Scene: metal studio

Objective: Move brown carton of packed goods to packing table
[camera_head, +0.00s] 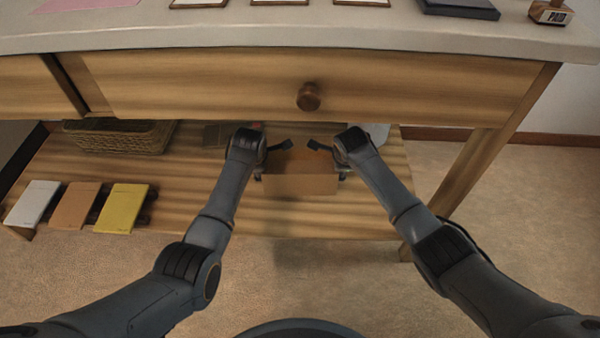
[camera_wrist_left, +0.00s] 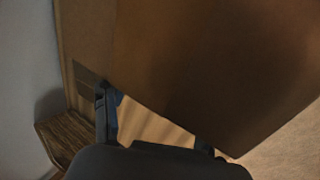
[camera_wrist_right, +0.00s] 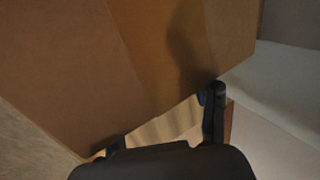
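The brown carton (camera_head: 300,184) sits on the lower shelf under the table top, between my two grippers. It fills much of the left wrist view (camera_wrist_left: 200,60) and the right wrist view (camera_wrist_right: 130,60). My left gripper (camera_head: 271,160) is at the carton's left side, its fingers spread apart. My right gripper (camera_head: 331,160) is at the right side, also with spread fingers. Shelf wood shows between the fingers in both wrist views; firm contact with the carton cannot be told. The table (camera_head: 300,36) has a pale top above the drawer.
A wicker basket (camera_head: 120,137) stands on the shelf at left. A white book (camera_head: 33,203), an orange book (camera_head: 77,205) and a yellow book (camera_head: 122,208) lie at the shelf's front left. The drawer knob (camera_head: 309,96) juts out above my grippers. A dark pad (camera_head: 458,8) lies on the top.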

